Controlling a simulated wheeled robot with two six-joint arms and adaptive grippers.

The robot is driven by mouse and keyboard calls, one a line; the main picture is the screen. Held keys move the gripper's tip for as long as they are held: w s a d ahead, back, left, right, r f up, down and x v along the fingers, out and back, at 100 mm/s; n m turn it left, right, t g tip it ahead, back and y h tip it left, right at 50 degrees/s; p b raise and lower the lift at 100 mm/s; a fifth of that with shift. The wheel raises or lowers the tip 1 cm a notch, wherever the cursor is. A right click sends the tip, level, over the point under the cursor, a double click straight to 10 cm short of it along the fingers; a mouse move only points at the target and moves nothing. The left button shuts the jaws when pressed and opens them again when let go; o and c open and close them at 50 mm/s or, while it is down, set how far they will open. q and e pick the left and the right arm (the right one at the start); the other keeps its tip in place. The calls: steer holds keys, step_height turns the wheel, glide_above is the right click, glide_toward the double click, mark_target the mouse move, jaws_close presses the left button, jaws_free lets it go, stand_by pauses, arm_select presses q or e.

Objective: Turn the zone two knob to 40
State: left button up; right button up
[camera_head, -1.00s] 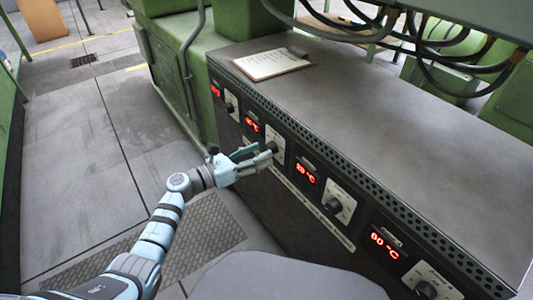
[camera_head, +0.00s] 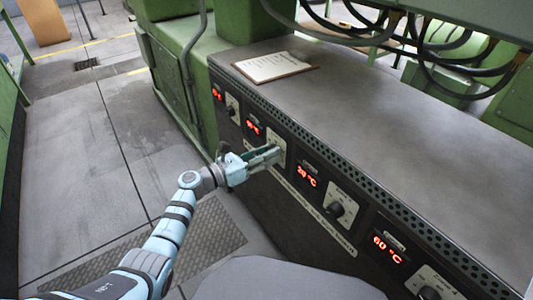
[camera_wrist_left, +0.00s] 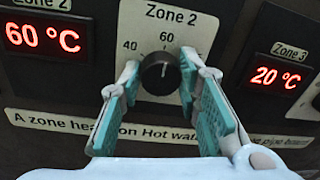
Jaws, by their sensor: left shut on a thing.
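The zone two knob (camera_wrist_left: 160,73) is a round black dial under the "Zone 2" label in the left wrist view. Its white mark points up, towards the printed 60; the 40 mark is at its upper left. The display (camera_wrist_left: 42,38) to its left reads 60 °C. My left gripper (camera_head: 276,153) is shut on the knob, with one finger on each side of it. In the head view the fingers mostly hide this knob, and its white plate (camera_head: 276,138) shows just behind them. My right gripper is not in view.
More knobs line the panel: one (camera_head: 231,110) at the far left, the zone three knob (camera_head: 335,209) with its 20 °C display (camera_head: 307,175), and one (camera_head: 429,293) at lower right. A clipboard (camera_head: 275,66) lies on the grey top. The floor at left is clear.

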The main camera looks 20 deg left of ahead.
arm_select(q)
steer(key=shift+n, duration=0.3)
steer(key=shift+f+n+t+p, duration=0.15)
steer(key=shift+n+p, duration=0.55)
steer(key=shift+n, duration=2.1)
steer(key=shift+r+n+t+p, duration=0.2)
steer(key=shift+n+p, duration=0.45)
steer(key=shift+n, duration=2.15)
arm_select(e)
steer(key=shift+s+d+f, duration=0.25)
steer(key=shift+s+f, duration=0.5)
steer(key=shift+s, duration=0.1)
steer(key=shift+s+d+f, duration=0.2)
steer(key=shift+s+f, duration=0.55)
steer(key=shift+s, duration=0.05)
arm_select(q)
steer(key=o, duration=1.1)
steer(key=shift+o, duration=0.2)
